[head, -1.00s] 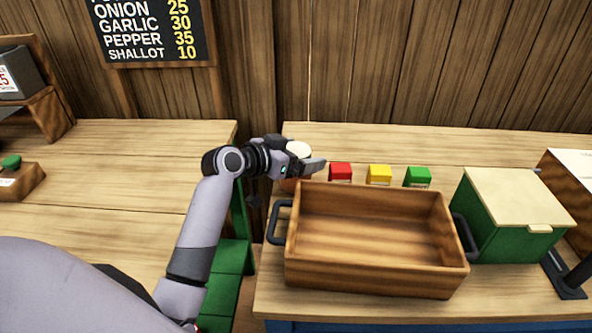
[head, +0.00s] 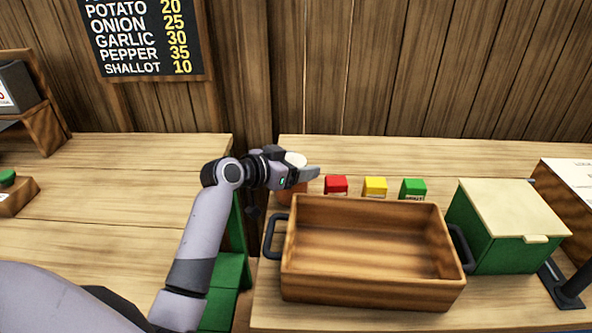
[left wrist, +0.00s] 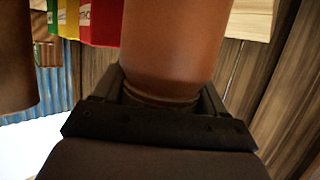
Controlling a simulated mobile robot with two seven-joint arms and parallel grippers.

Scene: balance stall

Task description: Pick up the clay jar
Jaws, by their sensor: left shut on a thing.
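The clay jar (head: 289,196) is orange-brown with a pale top, behind the left end of the wooden tray in the head view. My left gripper (head: 302,175) reaches it from the left and hides much of it. In the left wrist view the jar's smooth brown body (left wrist: 175,45) fills the middle, between the two fingers of my left gripper (left wrist: 165,95). The gripper is shut on the jar. Whether the jar's base touches the counter is hidden. My right gripper is not in view.
A wooden tray (head: 365,294) with dark handles stands close in front of the jar. Red (head: 336,186), yellow (head: 375,187) and green (head: 413,188) boxes line up to the right. A green chest (head: 490,240) stands farther right. A gap separates the two counters.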

